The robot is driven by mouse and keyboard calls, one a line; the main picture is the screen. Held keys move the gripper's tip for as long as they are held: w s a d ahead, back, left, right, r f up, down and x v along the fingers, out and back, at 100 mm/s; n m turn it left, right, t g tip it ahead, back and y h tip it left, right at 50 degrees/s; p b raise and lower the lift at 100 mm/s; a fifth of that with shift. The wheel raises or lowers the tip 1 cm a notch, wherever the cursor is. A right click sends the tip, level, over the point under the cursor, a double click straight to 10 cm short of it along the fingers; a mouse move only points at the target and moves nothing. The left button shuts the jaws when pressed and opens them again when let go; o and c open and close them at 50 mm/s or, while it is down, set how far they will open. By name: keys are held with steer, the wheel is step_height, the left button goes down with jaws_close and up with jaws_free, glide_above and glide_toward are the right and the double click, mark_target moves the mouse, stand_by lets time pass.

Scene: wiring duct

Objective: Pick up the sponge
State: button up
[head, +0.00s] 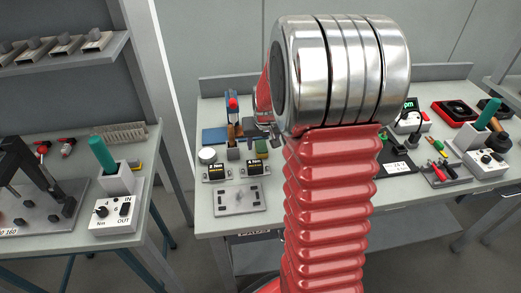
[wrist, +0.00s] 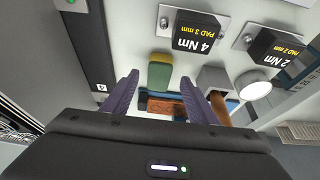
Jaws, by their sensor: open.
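The sponge (wrist: 159,74), a small block with a yellow side and a green side, shows in the wrist view between the tips of my gripper (wrist: 162,80). My gripper's two purple fingers are apart, with one on each side of the sponge in the picture; nothing is seen held. Whether they are level with the sponge or still above it I cannot tell. In the head view the sponge (head: 262,149) is a small green and yellow piece on the bench, just left of my red arm, which hides part of the bench.
A wooden-handled tool (wrist: 219,105) in a grey holder (wrist: 213,79) stands close beside the sponge. Black blocks marked 4 Nm (wrist: 196,32) and 2 Nm (wrist: 280,45) sit nearby. A round white-topped container (wrist: 253,85) and a blue vise (head: 232,108) are also close.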

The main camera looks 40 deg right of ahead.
mark_target(261, 146)
steer(key=shift+x, duration=1.85)
steer(key=shift+d, duration=0.1)
steer(key=shift+r, duration=0.1)
steer(key=c, duration=1.1)
steer(key=shift+r, duration=0.1)
step_height(261, 146, up, 10)
steer(key=shift+f, duration=0.1)
steer(key=shift+c, duration=0.3)
steer(key=o, duration=0.5)
steer(key=c, duration=0.4)
